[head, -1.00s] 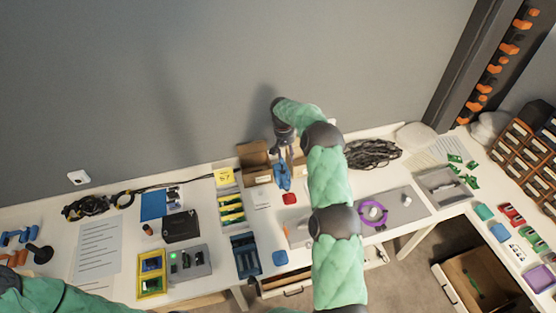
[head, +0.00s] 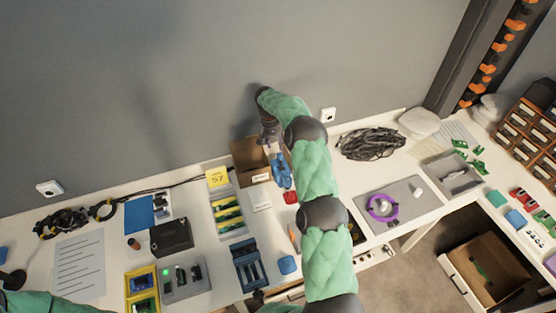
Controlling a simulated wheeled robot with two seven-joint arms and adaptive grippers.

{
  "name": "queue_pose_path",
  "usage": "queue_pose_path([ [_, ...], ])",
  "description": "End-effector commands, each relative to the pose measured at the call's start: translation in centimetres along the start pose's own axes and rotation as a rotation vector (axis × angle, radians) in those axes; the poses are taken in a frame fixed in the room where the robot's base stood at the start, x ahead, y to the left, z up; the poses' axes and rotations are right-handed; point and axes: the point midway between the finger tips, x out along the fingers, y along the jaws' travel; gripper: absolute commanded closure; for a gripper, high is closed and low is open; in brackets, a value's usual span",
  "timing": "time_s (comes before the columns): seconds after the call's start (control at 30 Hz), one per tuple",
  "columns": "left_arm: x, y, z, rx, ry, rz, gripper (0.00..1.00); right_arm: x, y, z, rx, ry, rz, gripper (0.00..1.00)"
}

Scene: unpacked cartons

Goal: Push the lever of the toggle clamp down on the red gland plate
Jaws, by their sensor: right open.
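The small red plate (head: 291,197) lies flat on the bench beside my right forearm, partly close to its edge. A blue object (head: 280,171) stands just behind it, by the cardboard box; it may be the toggle clamp, but its lever cannot be made out. My right gripper (head: 273,150) is open and points down, just above and behind the blue object. I cannot tell whether they touch. My green right arm hides part of the bench to the right. My left gripper is out of view; only part of my left arm shows at the bottom left.
An open cardboard box (head: 247,158) stands by the gripper against the wall. A yellow note (head: 217,177), a tray of green-yellow parts (head: 229,214) and a blue rack (head: 248,264) are to the left. A grey mat (head: 404,209) with a purple ring lies right, before black cables (head: 369,143).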

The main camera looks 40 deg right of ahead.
Motion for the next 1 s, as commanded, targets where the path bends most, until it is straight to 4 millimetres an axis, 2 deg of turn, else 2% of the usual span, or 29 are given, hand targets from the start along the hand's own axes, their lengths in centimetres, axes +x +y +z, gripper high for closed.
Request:
queue_pose_path([
  [0.53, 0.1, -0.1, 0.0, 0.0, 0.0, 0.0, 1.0, 8.4, 0.1, 0.1, 0.0, -0.002, 0.001, 0.53],
  [0.73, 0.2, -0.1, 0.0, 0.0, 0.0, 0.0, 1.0, 10.0, 0.0, 0.0, 0.0, 0.0, 0.0, 0.53],
  [1.0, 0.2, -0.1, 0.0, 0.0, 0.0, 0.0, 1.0, 10.3, 0.0, 0.0, 0.0, 0.0, 0.0, 0.53],
])
